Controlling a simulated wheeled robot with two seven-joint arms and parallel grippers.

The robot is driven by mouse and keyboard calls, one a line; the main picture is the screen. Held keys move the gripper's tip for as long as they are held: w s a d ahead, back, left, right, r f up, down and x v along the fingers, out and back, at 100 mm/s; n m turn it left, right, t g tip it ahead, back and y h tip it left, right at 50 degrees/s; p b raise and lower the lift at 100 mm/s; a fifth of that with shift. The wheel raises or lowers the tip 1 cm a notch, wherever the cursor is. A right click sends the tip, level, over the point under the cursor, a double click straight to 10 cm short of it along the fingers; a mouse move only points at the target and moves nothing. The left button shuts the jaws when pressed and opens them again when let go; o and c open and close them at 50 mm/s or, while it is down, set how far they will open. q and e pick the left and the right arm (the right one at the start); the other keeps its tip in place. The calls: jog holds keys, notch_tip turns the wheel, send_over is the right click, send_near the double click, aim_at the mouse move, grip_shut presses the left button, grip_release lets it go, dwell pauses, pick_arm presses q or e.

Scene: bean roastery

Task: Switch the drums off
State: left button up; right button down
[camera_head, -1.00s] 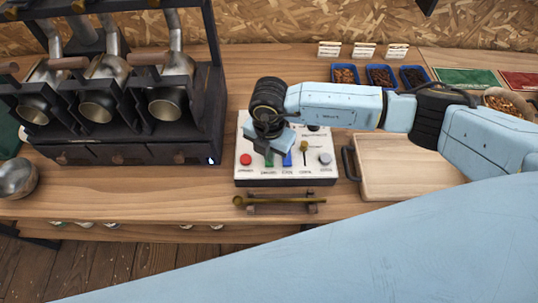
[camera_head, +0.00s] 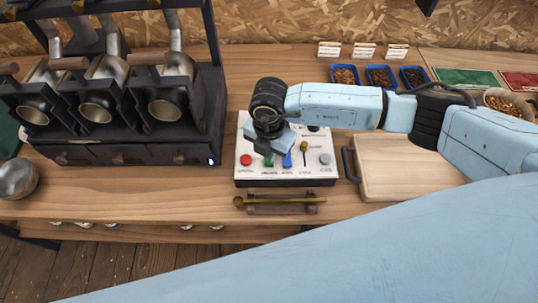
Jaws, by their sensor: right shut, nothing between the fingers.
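The white control panel (camera_head: 305,171) lies on the wooden bench. Along its front it has a red button (camera_head: 246,160), a green control (camera_head: 268,160), a blue lever (camera_head: 287,160), a brass-topped lever (camera_head: 304,147) and a grey button (camera_head: 325,159). My right gripper (camera_head: 270,147) is shut and empty, low over the panel's left half, beside the green control. It hides the panel's upper left part; I cannot tell whether it touches a control. The roaster (camera_head: 130,154) with three metal drums (camera_head: 164,110) stands at the left. My left gripper is not in view.
A wooden board with a dark handle (camera_head: 405,165) lies right of the panel. A brass spoon on a rest (camera_head: 280,201) lies in front. Blue trays of beans (camera_head: 379,77) stand behind. A metal bowl (camera_head: 17,179) sits at the far left.

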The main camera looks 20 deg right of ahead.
jog(key=shift+f+b, duration=0.75)
jog(key=shift+f, duration=0.3)
dwell(0.9)
jog(key=shift+s+r, duration=0.1)
jog(key=shift+r, duration=0.05)
notch_tip(320, 180, up, 7)
jog(key=p, duration=0.6)
dwell(0.5)
